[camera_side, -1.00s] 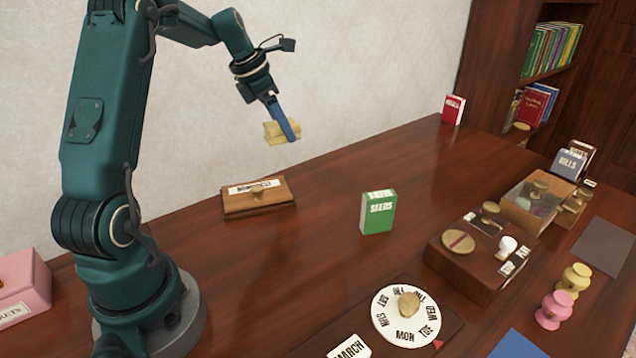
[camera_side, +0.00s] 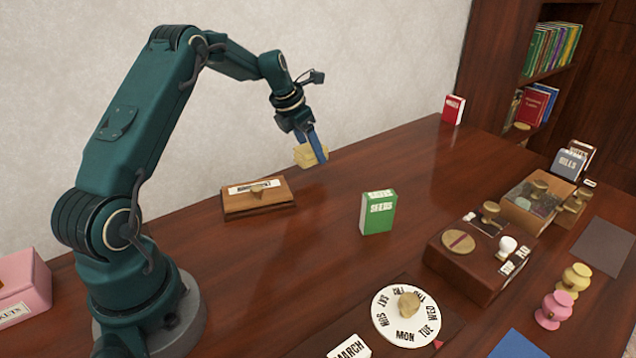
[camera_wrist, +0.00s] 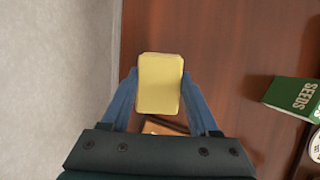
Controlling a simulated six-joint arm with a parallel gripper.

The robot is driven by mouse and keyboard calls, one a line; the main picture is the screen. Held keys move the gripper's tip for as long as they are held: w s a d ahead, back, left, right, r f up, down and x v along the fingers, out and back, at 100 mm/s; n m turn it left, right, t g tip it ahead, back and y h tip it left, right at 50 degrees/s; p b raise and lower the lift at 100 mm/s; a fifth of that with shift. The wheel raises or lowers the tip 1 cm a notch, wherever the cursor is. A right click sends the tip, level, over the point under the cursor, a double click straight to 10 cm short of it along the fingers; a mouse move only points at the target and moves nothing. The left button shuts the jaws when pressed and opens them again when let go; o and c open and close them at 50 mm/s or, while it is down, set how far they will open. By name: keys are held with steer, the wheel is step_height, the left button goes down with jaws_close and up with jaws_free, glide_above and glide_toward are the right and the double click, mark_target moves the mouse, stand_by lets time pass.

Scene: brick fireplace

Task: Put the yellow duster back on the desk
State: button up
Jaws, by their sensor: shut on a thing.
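The yellow duster (camera_side: 306,155) is a small pale yellow block held between the blue fingers of my gripper (camera_side: 318,150). In the side view it hangs in the air near the back edge of the desk (camera_side: 330,215), by the wall. In the wrist view the duster (camera_wrist: 160,84) sits between the two fingertips of my gripper (camera_wrist: 160,88), with dark red-brown wood below it. The finger on its far side is hidden in the side view. I cannot tell the exact height above the desk.
A green SEEDS box (camera_side: 378,211) stands upright mid-desk. A red book (camera_side: 453,110) stands at the back. The back strip of desk between them is clear. A day dial (camera_side: 405,316) lies in front.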

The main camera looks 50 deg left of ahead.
mark_target(312, 163)
steer(key=shift+f, duration=2.05)
steer(key=shift+d, duration=0.1)
steer(key=o, duration=1.3)
steer(key=shift+f, duration=0.15)
